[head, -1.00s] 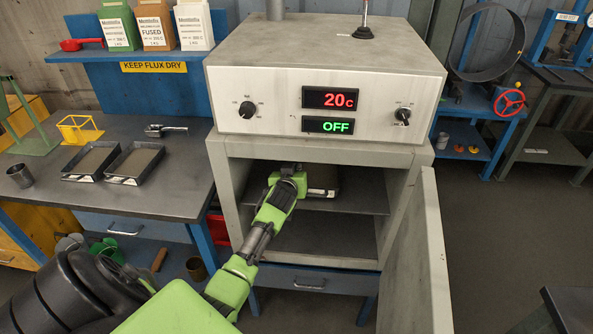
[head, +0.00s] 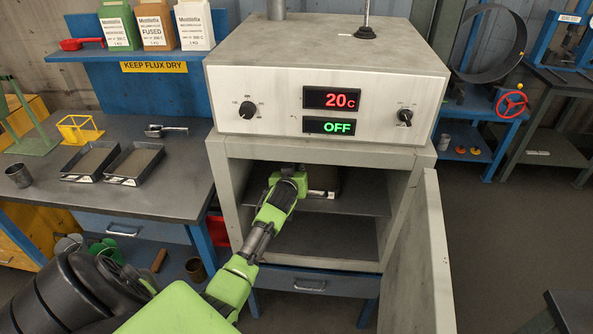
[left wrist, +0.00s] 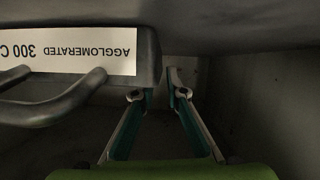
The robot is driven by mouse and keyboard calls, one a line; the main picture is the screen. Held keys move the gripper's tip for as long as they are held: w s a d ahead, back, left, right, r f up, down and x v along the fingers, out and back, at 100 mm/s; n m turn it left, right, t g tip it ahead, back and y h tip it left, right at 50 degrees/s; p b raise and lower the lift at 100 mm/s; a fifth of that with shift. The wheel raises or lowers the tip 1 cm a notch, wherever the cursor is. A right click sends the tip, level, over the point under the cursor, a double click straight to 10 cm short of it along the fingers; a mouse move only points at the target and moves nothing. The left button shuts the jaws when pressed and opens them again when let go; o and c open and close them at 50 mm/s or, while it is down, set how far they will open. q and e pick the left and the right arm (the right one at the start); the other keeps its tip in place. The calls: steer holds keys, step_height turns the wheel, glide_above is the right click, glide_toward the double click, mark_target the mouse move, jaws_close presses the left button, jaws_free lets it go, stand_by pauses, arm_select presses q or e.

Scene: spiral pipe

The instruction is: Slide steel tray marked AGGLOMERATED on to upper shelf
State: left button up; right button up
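The steel tray marked AGGLOMERATED (left wrist: 150,50) has a white label, upside down in the left wrist view, with a curved handle in front of it. In the head view the tray (head: 323,193) is on the upper shelf (head: 362,203) inside the open oven, partly hidden by my left gripper (head: 290,172). In the left wrist view my left gripper (left wrist: 158,94) has its fingers apart with an empty gap between them. One fingertip is close by the tray's end; I cannot tell whether they touch. My right gripper is in neither view.
The oven door (head: 425,260) stands open at the right. The oven's side walls and top are close around my left arm. The lower compartment (head: 315,238) looks empty. The oven display reads 20c and OFF.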

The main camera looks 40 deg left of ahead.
arm_select(q)
steer(key=shift+o, duration=0.3)
steer(key=shift+s, duration=0.1)
steer(key=shift+f, duration=0.25)
steer(key=v, duration=1.2)
steer(key=shift+r, duration=0.2)
steer(key=s+d+f+m+g+h, duration=0.2)
steer(key=s+d+f+m+g, duration=0.1)
steer(key=s+d, duration=0.6)
steer(key=s+d+f+m+g+h, duration=0.2)
steer(key=s+d+f+m+g, duration=0.15)
steer(key=s+d, duration=0.6)
steer(key=s+d+f+m+g+h, duration=0.25)
steer(key=s+d+f, duration=0.2)
steer(key=s, duration=0.75)
step_height(320, 180, down, 24)
steer(key=s, duration=0.1)
steer(key=s+a+f+g, duration=0.2)
steer(key=s+a+f, duration=0.1)
steer(key=s+f, duration=1.4)
steer(key=shift+s+f, duration=0.4)
steer(key=shift+f, duration=0.05)
